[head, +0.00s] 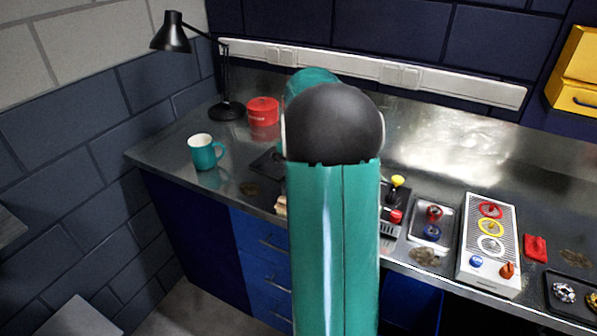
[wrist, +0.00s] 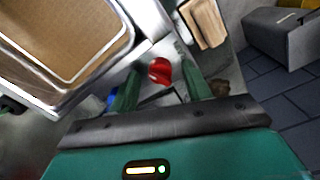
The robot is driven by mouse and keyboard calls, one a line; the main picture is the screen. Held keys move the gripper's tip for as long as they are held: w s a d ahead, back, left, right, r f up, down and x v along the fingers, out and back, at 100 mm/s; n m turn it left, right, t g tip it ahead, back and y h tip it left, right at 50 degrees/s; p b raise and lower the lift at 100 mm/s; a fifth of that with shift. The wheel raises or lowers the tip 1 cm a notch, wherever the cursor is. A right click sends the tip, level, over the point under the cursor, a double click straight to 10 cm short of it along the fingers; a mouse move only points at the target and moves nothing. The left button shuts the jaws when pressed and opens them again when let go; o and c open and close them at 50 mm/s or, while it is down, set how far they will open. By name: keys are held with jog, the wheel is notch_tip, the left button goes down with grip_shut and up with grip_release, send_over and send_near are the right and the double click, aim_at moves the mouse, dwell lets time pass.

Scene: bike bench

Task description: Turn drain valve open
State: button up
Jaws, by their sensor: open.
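In the wrist view, a glossy red part (wrist: 160,70), which looks like a valve handle, shows between the two green fingers of my gripper (wrist: 161,78). The fingers stand apart on either side of it, and I see no contact. I cannot tell how far the fingertips are above it or which way the handle is turned. A blue part (wrist: 112,97) is partly hidden by the left finger. In the head view my own arm covers the gripper and this part of the bench.
A metal-rimmed tray (wrist: 128,50) with a brown bottom lies left of the red part. A tan block (wrist: 205,22) lies right of it. On the bench are a teal mug (head: 203,153), a red tin (head: 263,112), a lamp (head: 226,108) and a ringed panel (head: 465,250).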

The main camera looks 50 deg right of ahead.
notch_tip(320, 180, up, 14)
jog(key=shift+f, duration=0.2)
dwell(0.6)
jog(key=s+a+r+t, duration=0.1)
jog(key=a+r, duration=0.1)
jog(key=a, duration=0.9)
jog(key=s+a+r+t, duration=0.1)
jog(key=s+a, duration=0.1)
jog(key=a, duration=0.8)
jog(key=s+a+f+t, duration=0.1)
jog(key=s+a+f, duration=0.2)
jog(key=s+a, duration=0.2)
jog(key=s+a+f+n+t, duration=0.1)
jog(key=s+a+f+t, duration=0.1)
jog(key=s+a, duration=0.4)
jog(key=a+f, duration=0.1)
jog(key=a, duration=0.4)
jog(key=shift+s+f+t, duration=0.25)
jog(key=shift+t, duration=0.05)
